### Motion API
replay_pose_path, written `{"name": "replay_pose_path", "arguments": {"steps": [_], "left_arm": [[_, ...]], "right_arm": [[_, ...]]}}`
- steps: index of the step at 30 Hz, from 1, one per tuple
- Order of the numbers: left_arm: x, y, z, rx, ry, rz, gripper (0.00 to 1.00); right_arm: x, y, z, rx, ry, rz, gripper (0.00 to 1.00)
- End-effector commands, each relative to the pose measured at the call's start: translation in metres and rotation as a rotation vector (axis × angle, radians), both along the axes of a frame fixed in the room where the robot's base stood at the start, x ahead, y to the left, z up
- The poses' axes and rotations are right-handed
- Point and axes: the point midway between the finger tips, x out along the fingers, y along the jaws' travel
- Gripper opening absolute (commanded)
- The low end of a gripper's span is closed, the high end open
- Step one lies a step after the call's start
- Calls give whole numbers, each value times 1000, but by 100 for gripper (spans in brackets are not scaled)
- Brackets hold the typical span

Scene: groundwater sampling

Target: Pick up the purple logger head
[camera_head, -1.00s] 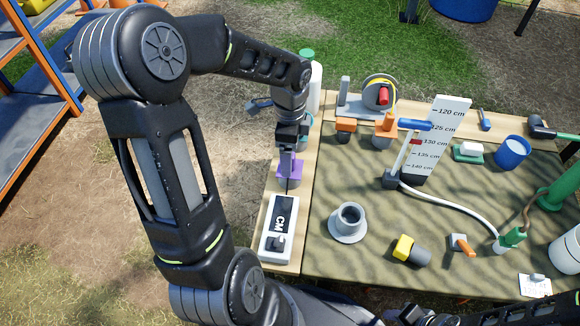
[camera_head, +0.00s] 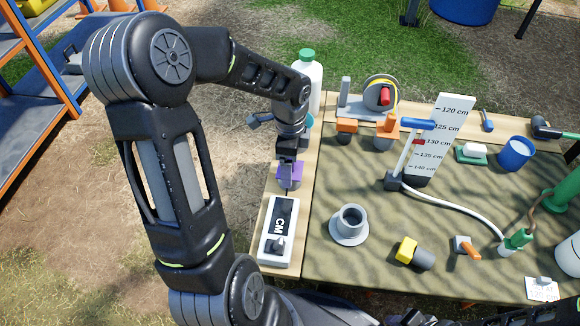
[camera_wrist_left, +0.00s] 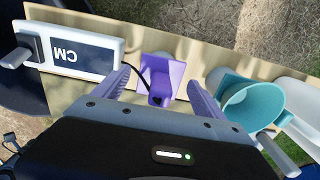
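The purple logger head (camera_head: 290,178) stands on the wooden strip at the table's left side, partly hidden under my left gripper (camera_head: 289,160) in the head view. In the left wrist view the logger head (camera_wrist_left: 172,72) is a purple block with a dark cable at its front. My left gripper (camera_wrist_left: 157,80) is open there, with one finger on each side of the head and visible gaps. Contact is not visible. My right gripper is not clearly in view; only dark arm parts show at the bottom edge.
A white meter marked CM (camera_head: 277,235) lies just in front of the logger head. A teal cup (camera_wrist_left: 250,105) and a white bottle (camera_head: 309,85) with a green cap stand behind it. A grey flanged cup (camera_head: 349,224) is to the right on the cloth.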

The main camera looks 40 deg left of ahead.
Motion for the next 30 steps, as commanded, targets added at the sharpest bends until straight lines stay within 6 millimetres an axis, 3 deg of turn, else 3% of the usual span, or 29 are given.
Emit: {"name": "replay_pose_path", "arguments": {"steps": [23, 30], "left_arm": [[0, 0, 0, 0, 0, 0, 17], [0, 0, 2, 0, -1, 0, 17]], "right_arm": [[0, 0, 0, 0, 0, 0, 36], [0, 0, 1, 0, 0, 0, 36]]}}
